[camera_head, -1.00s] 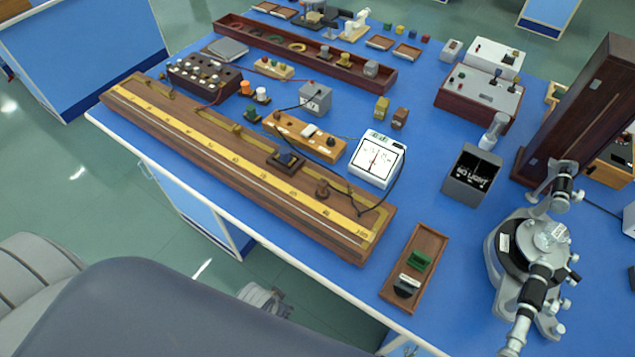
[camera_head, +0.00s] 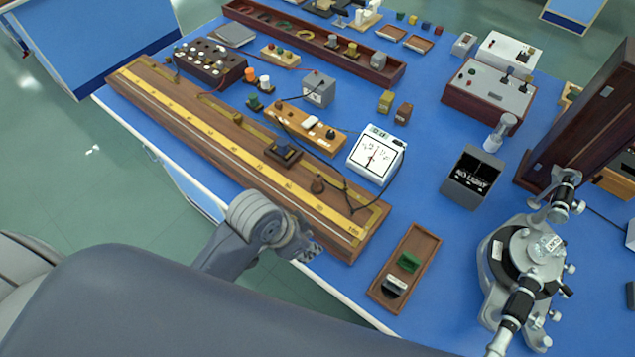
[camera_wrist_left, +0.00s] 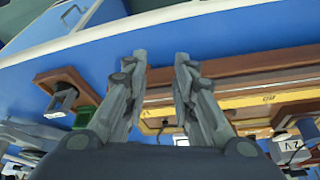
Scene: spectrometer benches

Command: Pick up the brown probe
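The brown probe (camera_head: 317,185) is a small dark brown knob on the long wooden wire board (camera_head: 362,236), near its right end. A thin dark lead lies close to it. My left gripper (camera_head: 309,249) is at the board's front edge, nearer to me than the probe and apart from it. In the left wrist view my left gripper (camera_wrist_left: 161,58) has its two fingers spread with nothing between the tips. A small brown shape there, between the fingers, may be the probe, but I cannot tell for sure. My right gripper is not in view.
A wooden tray (camera_head: 429,241) with a green block (camera_head: 408,262) and a black block (camera_head: 394,286) lies right of the board. A white meter (camera_head: 376,153) stands behind the probe. A dark slider block (camera_head: 283,153) sits on the board, left of the probe.

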